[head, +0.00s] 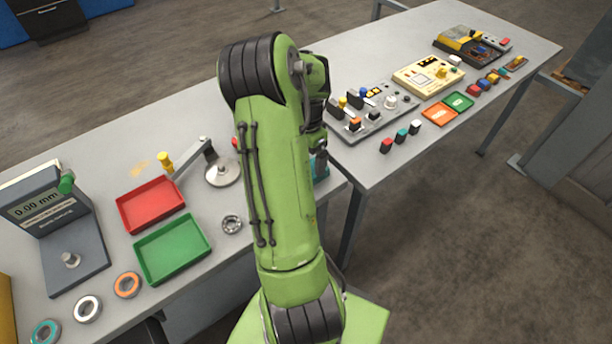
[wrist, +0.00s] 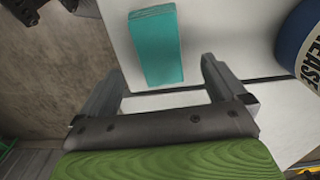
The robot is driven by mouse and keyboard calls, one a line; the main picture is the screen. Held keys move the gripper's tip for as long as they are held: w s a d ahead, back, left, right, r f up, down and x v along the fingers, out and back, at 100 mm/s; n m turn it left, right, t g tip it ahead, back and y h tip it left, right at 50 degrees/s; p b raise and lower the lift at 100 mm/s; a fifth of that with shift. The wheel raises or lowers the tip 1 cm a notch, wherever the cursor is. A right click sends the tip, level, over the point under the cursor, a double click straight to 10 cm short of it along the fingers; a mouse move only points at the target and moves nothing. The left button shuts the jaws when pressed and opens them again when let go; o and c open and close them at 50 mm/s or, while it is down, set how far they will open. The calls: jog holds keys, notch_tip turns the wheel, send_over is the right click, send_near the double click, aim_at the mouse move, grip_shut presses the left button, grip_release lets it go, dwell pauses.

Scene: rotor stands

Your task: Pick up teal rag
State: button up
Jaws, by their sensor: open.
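The teal rag (wrist: 156,46) lies flat on the grey table as a folded rectangle in the wrist view, near the table's edge. A small teal part of it (head: 321,166) shows in the head view, just right of my green arm, which hides the rest. My gripper (wrist: 160,75) is open and empty in the wrist view. Its two fingers point towards the rag, which lies beyond the fingertips and between their lines. I see no contact between them.
A blue grease container (wrist: 300,45) stands right of the rag in the wrist view. In the head view, red (head: 150,204) and green (head: 172,248) trays, a bearing (head: 232,225) and a gauge stand (head: 50,215) lie left of my arm. A control panel (head: 372,110) stands right.

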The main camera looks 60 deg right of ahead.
aim_at(316, 179)
notch_tip(316, 179, down, 7)
jog(key=shift+r+b, duration=0.1)
jog(key=shift+b, duration=0.25)
jog(key=shift+s+r, duration=0.1)
jog(key=shift+c, duration=0.2)
jog(key=c, duration=1.1)
